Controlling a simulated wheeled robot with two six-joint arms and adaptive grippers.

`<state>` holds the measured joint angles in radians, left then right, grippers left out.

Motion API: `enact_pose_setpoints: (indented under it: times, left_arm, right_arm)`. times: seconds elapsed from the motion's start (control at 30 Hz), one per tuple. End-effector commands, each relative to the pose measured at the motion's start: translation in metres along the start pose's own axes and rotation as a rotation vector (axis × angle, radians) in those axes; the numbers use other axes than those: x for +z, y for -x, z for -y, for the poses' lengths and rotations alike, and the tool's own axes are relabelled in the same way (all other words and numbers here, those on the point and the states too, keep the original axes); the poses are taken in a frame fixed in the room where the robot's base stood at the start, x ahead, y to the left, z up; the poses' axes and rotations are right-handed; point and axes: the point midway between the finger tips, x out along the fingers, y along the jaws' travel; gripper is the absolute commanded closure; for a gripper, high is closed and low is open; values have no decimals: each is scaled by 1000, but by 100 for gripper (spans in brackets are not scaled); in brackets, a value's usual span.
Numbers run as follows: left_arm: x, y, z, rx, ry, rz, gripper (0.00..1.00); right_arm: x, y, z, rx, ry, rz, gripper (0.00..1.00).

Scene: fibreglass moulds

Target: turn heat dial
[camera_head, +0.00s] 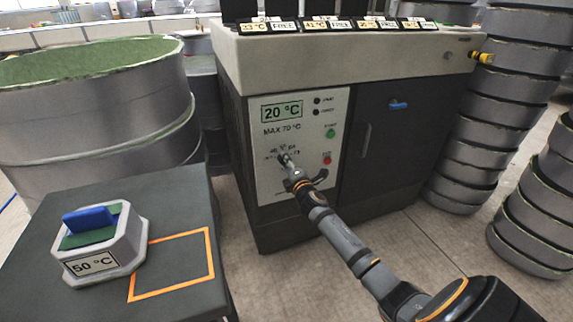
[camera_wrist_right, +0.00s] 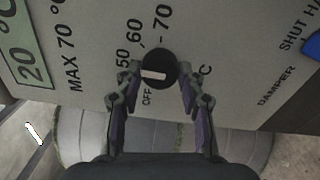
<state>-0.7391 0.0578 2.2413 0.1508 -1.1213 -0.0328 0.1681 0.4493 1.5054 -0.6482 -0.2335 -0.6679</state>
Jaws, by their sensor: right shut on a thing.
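The heat dial is a round black knob (camera_wrist_right: 158,68) with a pale pointer bar, on the white control panel (camera_head: 263,187) of the grey machine. In the right wrist view the pointer lies towards the OFF mark, and the scale shows 50, 60 and 70. My right gripper (camera_head: 288,163) reaches the dial from the front. Its two fingers (camera_wrist_right: 157,82) are shut on the dial, one on each side. In the head view the gripper hides most of the dial. The panel's display (camera_head: 282,111) reads 20 °C, with MAX 70 °C below it. My left gripper is not in view.
A dark table (camera_head: 170,200) at the left holds a grey mould (camera_head: 128,250) labelled 50 °C with a blue block on top, beside an orange outlined square. Stacked grey moulds (camera_head: 480,130) stand right of the machine. A large round mould (camera_head: 90,110) stands behind the table.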

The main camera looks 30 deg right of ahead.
Motion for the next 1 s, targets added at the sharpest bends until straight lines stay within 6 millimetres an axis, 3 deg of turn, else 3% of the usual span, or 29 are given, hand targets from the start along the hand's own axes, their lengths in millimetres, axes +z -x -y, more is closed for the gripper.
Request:
enact_pose_setpoints:
  times: [0.4,0.43,0.6,0.87,1.0]
  left_arm:
    - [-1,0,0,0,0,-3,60]
    - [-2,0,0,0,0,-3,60]
    - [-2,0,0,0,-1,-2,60]
    - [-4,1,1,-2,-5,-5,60]
    - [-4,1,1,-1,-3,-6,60]
  right_arm:
    - [0,0,1,-2,-5,1,92]
    - [0,0,1,-2,-5,1,58]
    - [0,0,1,-1,-5,1,38]
    - [0,0,0,-1,-5,0,38]
    - [0,12,2,-2,0,0,38]
